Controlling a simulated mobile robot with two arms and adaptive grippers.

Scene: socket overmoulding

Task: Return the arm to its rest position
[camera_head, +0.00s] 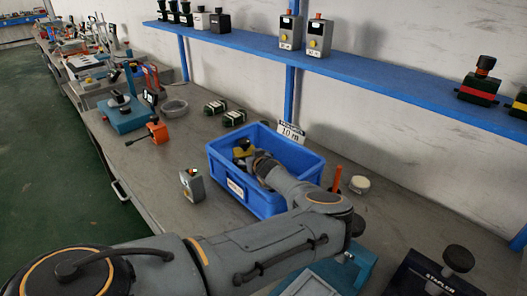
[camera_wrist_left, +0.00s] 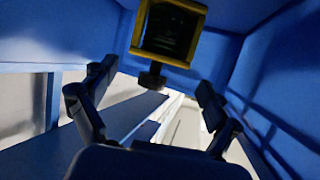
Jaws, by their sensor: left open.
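My left arm reaches from the lower left into a blue bin (camera_head: 238,190) on the workbench. My left gripper (camera_head: 252,160) is inside the bin, partly hidden by its own wrist. In the wrist view my left gripper (camera_wrist_left: 156,84) has its two fingers spread apart, with nothing held between them. A yellow and black block (camera_head: 243,149) is by the gripper in the bin. In the wrist view a yellow-framed dark block (camera_wrist_left: 170,30) with a black knob shows beyond the fingers, and blue walls (camera_wrist_left: 270,60) surround the view. My right gripper is not in view.
A small grey box (camera_head: 192,186) stands left of the bin. An orange upright piece (camera_head: 336,179) and a round pale container (camera_head: 359,184) are to its right. A blue shelf (camera_head: 350,66) with several devices runs above. Bare bench (camera_head: 150,180) lies to the left.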

